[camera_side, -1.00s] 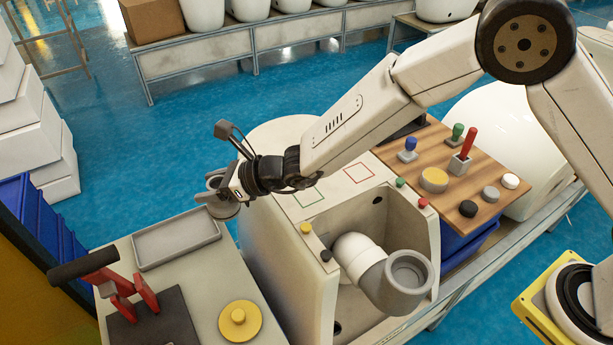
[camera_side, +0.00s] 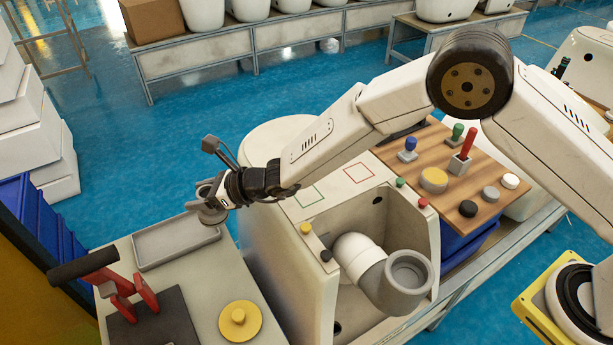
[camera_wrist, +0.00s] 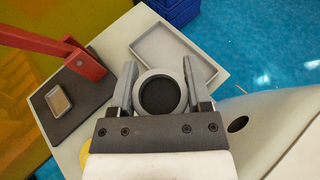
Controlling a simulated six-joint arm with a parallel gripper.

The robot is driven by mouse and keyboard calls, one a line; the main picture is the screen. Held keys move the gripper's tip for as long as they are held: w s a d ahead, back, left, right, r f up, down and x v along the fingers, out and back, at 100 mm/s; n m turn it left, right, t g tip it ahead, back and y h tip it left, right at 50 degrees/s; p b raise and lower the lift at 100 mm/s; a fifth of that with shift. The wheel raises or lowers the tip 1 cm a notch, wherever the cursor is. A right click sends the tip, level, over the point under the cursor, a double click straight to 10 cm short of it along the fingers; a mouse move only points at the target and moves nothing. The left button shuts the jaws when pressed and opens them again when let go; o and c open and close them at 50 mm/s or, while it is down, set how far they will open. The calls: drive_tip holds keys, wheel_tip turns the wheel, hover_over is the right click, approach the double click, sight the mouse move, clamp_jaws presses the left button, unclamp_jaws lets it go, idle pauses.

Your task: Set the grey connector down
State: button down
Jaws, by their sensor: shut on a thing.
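The grey connector (camera_side: 212,216) is a short round ring held in my gripper (camera_side: 208,201). In the wrist view the connector (camera_wrist: 161,73) shows as a grey ring with a dark round hole, and the two fingers of my gripper (camera_wrist: 160,84) press on its left and right sides. In the side view it hangs over the right end of the shallow grey tray (camera_side: 150,259), seemingly above it; the exact gap cannot be told. The tray also shows in the wrist view (camera_wrist: 203,60), empty where visible.
Right stands the toilet body (camera_side: 262,250) with a white and grey elbow pipe (camera_side: 395,284). Blue bins (camera_side: 38,222) are at left.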

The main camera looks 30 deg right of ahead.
drive_tip(key=w+a+f, duration=0.5)
drive_tip(key=w+f, duration=0.2)
drive_tip(key=w, duration=0.1)
drive_tip(key=shift+w+f, duration=0.15)
drive_tip(key=shift+f, duration=0.15)
idle(0.5)
drive_tip(key=shift+w+a+f, duration=0.1)
drive_tip(key=shift+f, duration=0.05)
drive_tip(key=shift+w+f, duration=0.1)
drive_tip(key=shift+f, duration=1.55)
drive_tip(key=shift+f, duration=0.1)
unclamp_jaws()
drive_tip(key=shift+f, duration=0.1)
